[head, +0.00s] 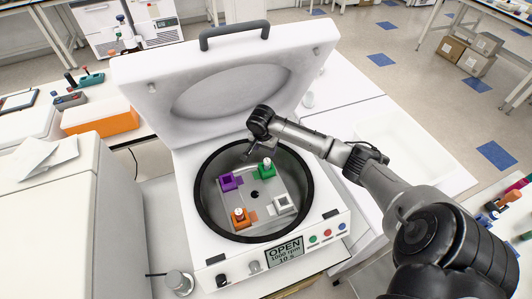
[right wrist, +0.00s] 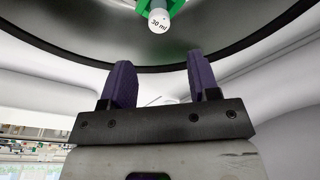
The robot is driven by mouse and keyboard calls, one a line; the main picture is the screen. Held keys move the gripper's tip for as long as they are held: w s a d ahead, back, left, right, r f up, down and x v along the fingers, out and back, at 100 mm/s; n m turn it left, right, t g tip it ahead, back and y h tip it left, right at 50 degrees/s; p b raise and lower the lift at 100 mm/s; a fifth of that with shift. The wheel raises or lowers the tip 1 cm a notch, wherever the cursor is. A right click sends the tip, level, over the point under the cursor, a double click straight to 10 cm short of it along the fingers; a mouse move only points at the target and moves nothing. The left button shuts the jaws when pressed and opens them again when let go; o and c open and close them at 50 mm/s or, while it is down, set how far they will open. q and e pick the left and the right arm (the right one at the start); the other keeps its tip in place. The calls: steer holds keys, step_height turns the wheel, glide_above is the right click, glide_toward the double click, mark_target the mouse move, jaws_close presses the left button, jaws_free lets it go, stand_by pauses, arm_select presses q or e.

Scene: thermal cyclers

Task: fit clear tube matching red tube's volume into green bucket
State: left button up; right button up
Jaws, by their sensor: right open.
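The green bucket (head: 263,175) sits in the far part of the rotor inside the open centrifuge. A white-capped tube (head: 267,161) stands upright in it. In the right wrist view its cap (right wrist: 158,22) reads "30 ml", with green bucket edges (right wrist: 176,5) around it. My right gripper (head: 262,150) is over the far side of the bowl, close to the green bucket. Its two dark purple fingers (right wrist: 166,84) are apart with nothing between them, and the cap is beyond the fingertips. I cannot make out the red tube for certain. My left gripper is not in view.
The raised lid (head: 220,80) stands behind the bowl. The display (head: 284,251) reads OPEN.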

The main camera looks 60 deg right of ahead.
steer(key=shift+a+r, duration=0.2)
steer(key=shift+r, duration=0.9)
